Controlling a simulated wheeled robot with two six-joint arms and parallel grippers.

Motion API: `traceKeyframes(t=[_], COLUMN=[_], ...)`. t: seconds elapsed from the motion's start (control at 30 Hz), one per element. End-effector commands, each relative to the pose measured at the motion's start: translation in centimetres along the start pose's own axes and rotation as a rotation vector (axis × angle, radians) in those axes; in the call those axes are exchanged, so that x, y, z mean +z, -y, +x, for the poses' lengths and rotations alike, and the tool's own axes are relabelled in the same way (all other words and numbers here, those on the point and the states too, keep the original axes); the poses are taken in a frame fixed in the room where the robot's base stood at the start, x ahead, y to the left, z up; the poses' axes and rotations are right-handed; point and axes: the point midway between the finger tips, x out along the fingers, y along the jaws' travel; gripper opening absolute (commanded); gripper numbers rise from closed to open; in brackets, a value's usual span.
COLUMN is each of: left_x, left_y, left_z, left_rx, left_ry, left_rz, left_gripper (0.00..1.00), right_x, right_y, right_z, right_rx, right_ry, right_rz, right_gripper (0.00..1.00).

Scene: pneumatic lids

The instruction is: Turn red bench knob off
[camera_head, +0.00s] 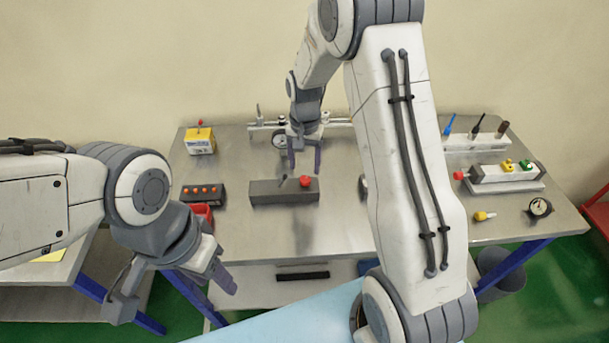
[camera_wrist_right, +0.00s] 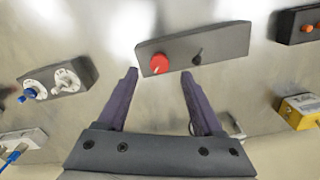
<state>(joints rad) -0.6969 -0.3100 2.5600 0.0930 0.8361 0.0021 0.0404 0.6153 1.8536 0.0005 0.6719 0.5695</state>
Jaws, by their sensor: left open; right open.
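The red bench knob (camera_head: 305,181) sits on top of a long dark grey box (camera_head: 262,194) on the metal workbench. A small black lever (camera_head: 283,180) stands beside it on the same box. My right gripper (camera_head: 304,164) is open and empty behind the box, pointing down. In the right wrist view the red knob (camera_wrist_right: 159,64) appears just beyond and between the fingertips, with the black lever (camera_wrist_right: 197,58) to its right. No contact with the knob shows. My left gripper (camera_head: 175,298) is open and empty, off the bench's front left.
A yellow box (camera_head: 200,141) and a block with orange buttons (camera_head: 204,192) stand at the bench's left. A rail (camera_head: 330,122) lies behind my right gripper. A valve block (camera_head: 506,173) and a gauge (camera_head: 539,207) are at the right. The front middle is clear.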

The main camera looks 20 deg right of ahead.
Motion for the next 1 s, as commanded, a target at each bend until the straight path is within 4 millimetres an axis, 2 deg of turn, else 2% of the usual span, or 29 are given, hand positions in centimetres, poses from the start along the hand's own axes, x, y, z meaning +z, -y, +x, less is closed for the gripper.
traceKeyframes(t=[0.1,0.3,0.47,0.87,0.97,1.0], left_x=[0.0,0.1,0.1,0.1,0.1,0.1], left_y=[0.1,0.1,0.1,0.1,0.1,0.1], left_z=[0.8,1.1,1.1,1.1,1.2,1.2], left_rx=[0.000,0.000,0.000,0.000,0.000,0.000], left_ry=[0.000,0.000,0.000,0.000,0.000,0.000], left_rz=[0.001,0.001,0.001,0.001,0.001,0.001], left_gripper=[0.50,0.50,0.50,0.50,0.50,0.50], right_x=[-0.1,0.0,0.0,0.1,1.6,2.9], right_y=[0.1,0.1,0.0,0.1,0.9,1.4], right_z=[-2.2,-4.7,-5.3,-5.3,-6.0,-6.5], right_rx=[-0.002,-0.001,0.000,0.000,-0.005,-0.008], right_ry=[-0.003,-0.001,0.000,0.001,-0.001,-0.002], right_rz=[0.000,0.000,0.000,-0.003,-0.056,-0.099], right_gripper=[0.68,0.68,0.68,0.68,0.68,0.68])
